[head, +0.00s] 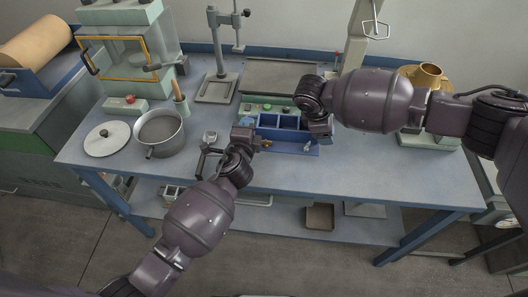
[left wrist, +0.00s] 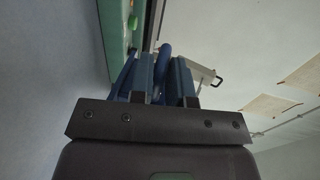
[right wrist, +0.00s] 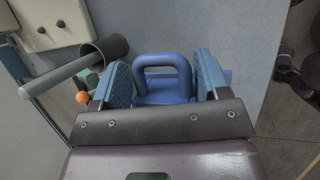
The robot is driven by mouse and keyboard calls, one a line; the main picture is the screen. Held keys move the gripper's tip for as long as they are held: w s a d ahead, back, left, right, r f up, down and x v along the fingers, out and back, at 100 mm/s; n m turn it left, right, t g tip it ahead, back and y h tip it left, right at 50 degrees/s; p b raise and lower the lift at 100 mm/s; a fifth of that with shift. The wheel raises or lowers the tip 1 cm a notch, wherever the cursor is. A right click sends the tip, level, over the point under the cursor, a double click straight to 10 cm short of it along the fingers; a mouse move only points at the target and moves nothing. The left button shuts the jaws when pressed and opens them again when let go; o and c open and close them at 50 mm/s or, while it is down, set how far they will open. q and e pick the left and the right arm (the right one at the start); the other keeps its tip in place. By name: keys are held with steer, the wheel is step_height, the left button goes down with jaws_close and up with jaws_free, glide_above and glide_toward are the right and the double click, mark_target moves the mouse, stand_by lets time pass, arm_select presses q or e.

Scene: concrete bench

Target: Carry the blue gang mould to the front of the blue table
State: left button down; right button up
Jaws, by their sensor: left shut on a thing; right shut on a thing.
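The blue gang mould (head: 284,121), an open box with several compartments, is at the middle of the blue table (head: 370,175). I cannot tell whether it rests on the top or hangs just above it. My left gripper (head: 246,134) is shut on its left end; the left wrist view shows a blue handle (left wrist: 163,58) between the fingers. My right gripper (head: 319,128) is at its right end; the right wrist view shows a blue loop handle (right wrist: 163,62) between the fingers. The right forearm hides part of the table behind.
A small metal clamp-like item (head: 208,145) lies by my left gripper. A grey tray (head: 283,75) and a stand (head: 218,75) are behind. The front right top is clear.

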mark_target(287, 133)
arm_select(q)
steer(key=shift+d+f, duration=0.1)
steer(key=shift+d, duration=0.05)
arm_select(e)
steer(key=shift+a+f, duration=0.1)
